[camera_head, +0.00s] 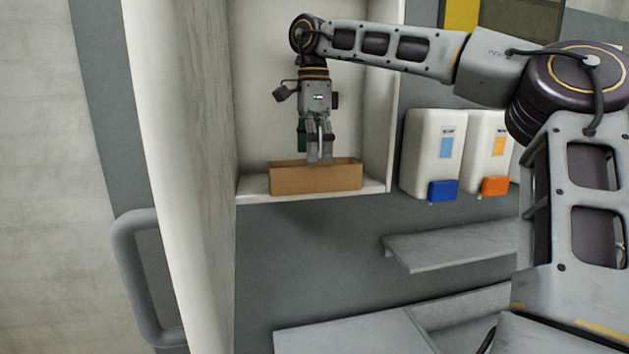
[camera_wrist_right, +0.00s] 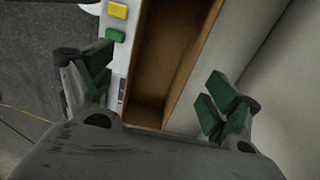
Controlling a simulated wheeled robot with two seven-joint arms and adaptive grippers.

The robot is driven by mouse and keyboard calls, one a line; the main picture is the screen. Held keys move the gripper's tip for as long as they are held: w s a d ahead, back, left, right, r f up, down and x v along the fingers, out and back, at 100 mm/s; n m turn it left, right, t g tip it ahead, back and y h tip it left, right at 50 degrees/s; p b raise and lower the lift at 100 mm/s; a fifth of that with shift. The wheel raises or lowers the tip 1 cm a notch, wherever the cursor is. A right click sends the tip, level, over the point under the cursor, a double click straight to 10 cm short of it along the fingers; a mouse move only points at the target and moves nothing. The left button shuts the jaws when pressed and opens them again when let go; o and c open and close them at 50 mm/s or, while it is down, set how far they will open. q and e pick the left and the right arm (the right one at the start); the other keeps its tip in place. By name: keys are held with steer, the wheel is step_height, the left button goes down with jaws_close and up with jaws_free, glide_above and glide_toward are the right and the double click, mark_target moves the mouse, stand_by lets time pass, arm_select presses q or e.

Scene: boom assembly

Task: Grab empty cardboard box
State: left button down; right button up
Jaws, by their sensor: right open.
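The cardboard box (camera_head: 316,179) is brown, low and open-topped. It sits on the bottom shelf (camera_head: 253,188) of a white wall cabinet. My right gripper (camera_head: 319,158) points down over the box, its fingertips at about the height of the rim. In the right wrist view the box (camera_wrist_right: 165,55) looks empty in the part that shows. There the green-padded fingers of my right gripper (camera_wrist_right: 160,92) are spread wide, one on each side of the box. I cannot tell whether a finger touches it. My left gripper is not in view.
A grey shelf (camera_head: 455,246) and a counter (camera_head: 350,335) lie lower down.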

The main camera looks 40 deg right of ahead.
mark_target(314, 173)
steer(key=shift+d+f+p, duration=0.1)
steer(key=shift+f+p, duration=0.45)
steer(key=shift+f, duration=2)
steer(key=shift+s, duration=0.1)
steer(key=c, duration=0.9)
